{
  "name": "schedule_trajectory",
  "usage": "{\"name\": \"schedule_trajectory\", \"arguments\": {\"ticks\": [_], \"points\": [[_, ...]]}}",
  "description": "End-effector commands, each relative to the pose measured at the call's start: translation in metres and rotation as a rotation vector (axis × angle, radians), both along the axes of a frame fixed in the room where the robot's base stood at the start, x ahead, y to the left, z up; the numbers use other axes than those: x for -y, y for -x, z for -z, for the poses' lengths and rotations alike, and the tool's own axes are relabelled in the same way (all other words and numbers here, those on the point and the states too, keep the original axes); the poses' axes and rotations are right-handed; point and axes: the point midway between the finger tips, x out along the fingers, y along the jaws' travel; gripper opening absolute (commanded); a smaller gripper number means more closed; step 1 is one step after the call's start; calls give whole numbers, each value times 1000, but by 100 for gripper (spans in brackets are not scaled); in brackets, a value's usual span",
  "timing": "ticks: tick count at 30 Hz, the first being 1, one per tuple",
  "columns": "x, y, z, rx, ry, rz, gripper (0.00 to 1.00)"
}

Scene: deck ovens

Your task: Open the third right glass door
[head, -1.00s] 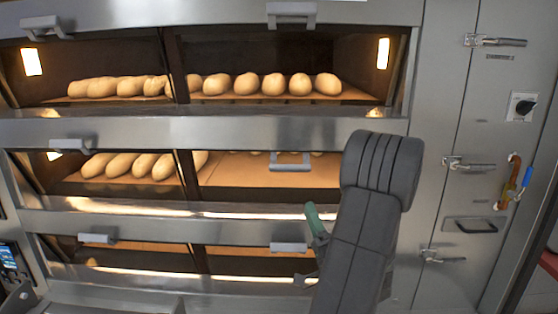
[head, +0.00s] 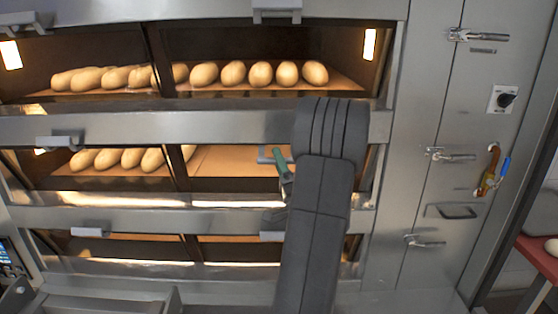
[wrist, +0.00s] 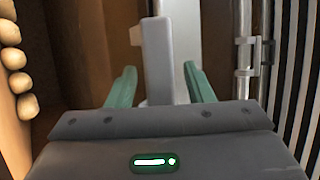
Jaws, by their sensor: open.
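Three oven decks show in the head view, each with a left and a right glass door; whether more decks lie above is out of view. The middle right glass door (head: 225,163) has a grey handle (head: 265,155), set lower in its opening than the left one and seen as a bracket, so the door looks slightly tilted out. My gripper (head: 281,163) is at this handle, partly hidden by my arm. In the wrist view my gripper (wrist: 160,72) is open, its green fingers on either side of the grey handle (wrist: 157,45), with gaps visible.
Bread rolls (head: 260,73) lie on the top deck, and more rolls (head: 115,160) at the middle left. The lower right handle (head: 272,236) is just below my gripper. A steel cabinet with latches (head: 450,155) stands right.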

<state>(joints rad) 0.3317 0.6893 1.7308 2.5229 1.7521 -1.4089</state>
Motion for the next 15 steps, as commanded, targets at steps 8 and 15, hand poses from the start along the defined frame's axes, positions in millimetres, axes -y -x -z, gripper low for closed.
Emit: {"name": "schedule_trajectory", "arguments": {"ticks": [8,15], "points": [[0,0,0,0,0,0,28],[0,0,0,0,0,0,0]]}}
